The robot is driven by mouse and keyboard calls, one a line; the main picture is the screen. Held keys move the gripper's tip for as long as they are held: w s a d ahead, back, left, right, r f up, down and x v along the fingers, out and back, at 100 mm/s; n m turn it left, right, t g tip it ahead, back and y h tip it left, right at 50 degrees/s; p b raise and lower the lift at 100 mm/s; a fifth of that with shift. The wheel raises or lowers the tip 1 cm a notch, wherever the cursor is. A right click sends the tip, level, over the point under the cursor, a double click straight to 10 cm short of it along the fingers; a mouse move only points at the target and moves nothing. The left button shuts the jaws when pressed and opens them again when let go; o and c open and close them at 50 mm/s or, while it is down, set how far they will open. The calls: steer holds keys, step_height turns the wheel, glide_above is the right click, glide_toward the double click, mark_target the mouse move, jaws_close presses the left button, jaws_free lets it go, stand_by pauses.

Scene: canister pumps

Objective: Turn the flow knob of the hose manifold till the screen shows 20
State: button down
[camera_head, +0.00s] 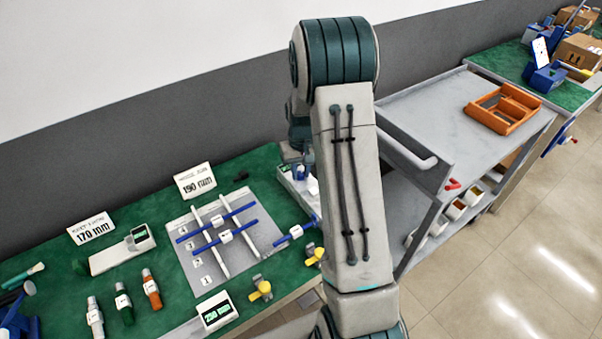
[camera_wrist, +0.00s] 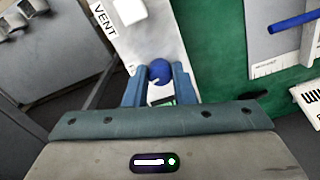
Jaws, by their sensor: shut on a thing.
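In the wrist view my gripper (camera_wrist: 160,88) has its two blue fingers closed on a round blue knob (camera_wrist: 160,70) with a white mark. The knob sits on a white panel (camera_wrist: 152,38) on the green bench. A small dark screen (camera_wrist: 162,101) with a green tint shows between the fingers, mostly hidden; its number cannot be read. In the head view the white unit (camera_head: 292,186) is partly visible beside my arm, which covers most of it and of my gripper.
A grey board with blue and white rods (camera_head: 220,272) is to the left. Another white unit with a screen and green knob (camera_head: 120,256) stands farther left. A grey cart (camera_head: 440,100) is at right.

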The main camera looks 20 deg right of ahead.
mark_target(301, 173)
steer(key=m+b, duration=0.1)
steer(key=m, duration=0.2)
steer(key=shift+m, duration=0.4)
steer(key=shift+m+b, duration=0.35)
steer(key=shift+m, duration=1.55)
steer(key=shift+r, duration=0.1)
steer(key=shift+w, duration=0.1)
steer(key=c, duration=1.2)
jaws_free()
step_height(301, 173, up, 14)
steer(key=shift+b, duration=0.35)
